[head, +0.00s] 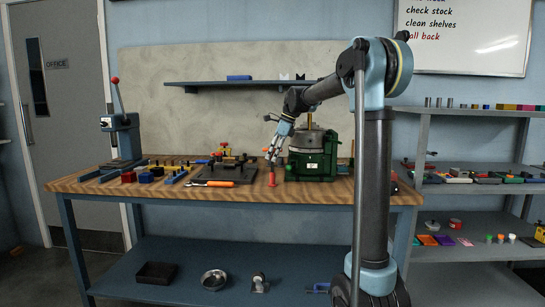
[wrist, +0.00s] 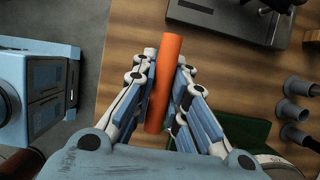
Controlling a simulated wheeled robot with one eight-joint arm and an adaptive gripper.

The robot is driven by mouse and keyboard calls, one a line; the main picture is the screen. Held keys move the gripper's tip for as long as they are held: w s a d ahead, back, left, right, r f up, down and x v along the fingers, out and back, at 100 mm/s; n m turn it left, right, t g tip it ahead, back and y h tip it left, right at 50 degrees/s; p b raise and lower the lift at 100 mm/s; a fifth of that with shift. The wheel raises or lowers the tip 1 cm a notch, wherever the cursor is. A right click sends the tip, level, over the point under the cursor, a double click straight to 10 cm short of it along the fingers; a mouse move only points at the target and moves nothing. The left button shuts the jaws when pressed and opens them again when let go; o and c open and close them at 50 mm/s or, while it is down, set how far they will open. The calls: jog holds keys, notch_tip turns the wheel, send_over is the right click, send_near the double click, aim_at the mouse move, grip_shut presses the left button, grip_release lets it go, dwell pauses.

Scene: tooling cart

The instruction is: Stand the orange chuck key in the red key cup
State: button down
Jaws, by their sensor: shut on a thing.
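The orange chuck key (wrist: 170,75) is between the fingers of my gripper (wrist: 166,80) in the wrist view, its long orange bar running up the picture with a slight slant. In the head view my gripper (head: 273,150) points down over the front part of the bench and is shut on the key. The red key cup (head: 271,181) appears as a small upright red shape just below the fingers. The head view is too small to tell whether key and cup touch. The cup is not discernible in the wrist view.
A green machine (head: 312,163) stands close to the right of my gripper. An orange-handled tool (head: 222,184) lies to the left, by a dark plate (head: 236,172). Several grey cups (wrist: 294,86) stand to the right in the wrist view. The bench's front edge is close.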

jog(key=shift+f, duration=1)
dwell(1.4)
jog(key=c, duration=1.1)
grip_release()
jog(key=shift+r, duration=3.05)
